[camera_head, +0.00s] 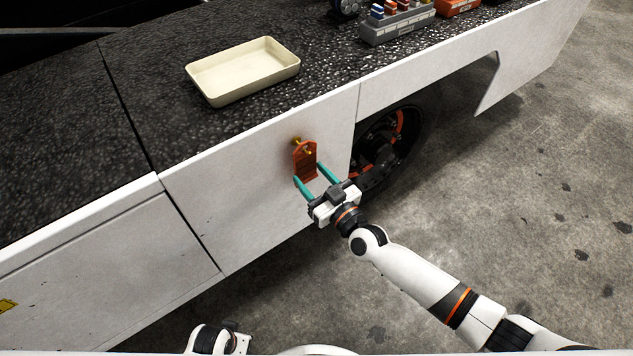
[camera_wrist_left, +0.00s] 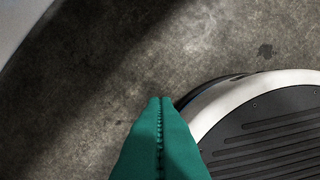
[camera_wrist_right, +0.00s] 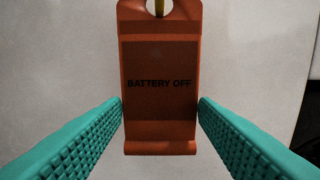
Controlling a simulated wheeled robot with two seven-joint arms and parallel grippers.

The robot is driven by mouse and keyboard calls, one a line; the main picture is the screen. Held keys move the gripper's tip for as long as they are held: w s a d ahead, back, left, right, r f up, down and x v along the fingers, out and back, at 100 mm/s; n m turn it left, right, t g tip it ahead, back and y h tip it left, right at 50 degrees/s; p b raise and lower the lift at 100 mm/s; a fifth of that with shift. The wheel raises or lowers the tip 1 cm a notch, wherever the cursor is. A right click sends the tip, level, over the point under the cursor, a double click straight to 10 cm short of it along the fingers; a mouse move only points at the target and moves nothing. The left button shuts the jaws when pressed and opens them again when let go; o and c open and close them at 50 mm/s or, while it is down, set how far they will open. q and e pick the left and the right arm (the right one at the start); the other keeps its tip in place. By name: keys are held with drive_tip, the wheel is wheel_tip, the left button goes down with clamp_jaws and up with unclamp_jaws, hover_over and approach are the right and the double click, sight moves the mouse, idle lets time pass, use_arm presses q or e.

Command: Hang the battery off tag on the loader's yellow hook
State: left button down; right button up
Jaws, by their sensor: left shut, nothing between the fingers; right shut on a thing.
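The orange battery off tag (camera_head: 306,163) is upright against the loader's white side panel. Its "BATTERY OFF" face shows in the right wrist view (camera_wrist_right: 160,110). The yellow hook (camera_head: 297,142) sticks out of the panel at the tag's top. In the right wrist view, yellow hook metal (camera_wrist_right: 159,7) shows within the tag's top hole; how far it passes through is cut off. My right gripper (camera_head: 308,173) has its teal fingers shut on the tag's lower side edges. My left gripper (camera_wrist_left: 160,100) is shut and empty, low over the floor.
A cream tray (camera_head: 243,70) rests on the loader's dark top. A grey block with coloured parts (camera_head: 397,22) stands farther right, beside an orange item (camera_head: 457,6). A wheel (camera_head: 385,145) sits in the arch right of the tag. The concrete floor at right is clear.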

drive_tip(key=shift+w+a+f+b, duration=0.3)
drive_tip(key=shift+w+a+b, duration=0.05)
drive_tip(key=shift+w, duration=0.1)
drive_tip(key=shift+w+a+f, duration=0.1)
use_arm(q)
drive_tip(key=r, duration=0.1)
drive_tip(key=w+r, duration=0.1)
drive_tip(key=r, duration=0.1)
drive_tip(key=shift+w+r, duration=0.25)
drive_tip(key=shift+s, duration=0.15)
drive_tip(key=shift+w+r, duration=0.1)
drive_tip(key=shift+w, duration=0.35)
use_arm(e)
drive_tip(key=o, duration=1)
drive_tip(key=shift+o, duration=0.2)
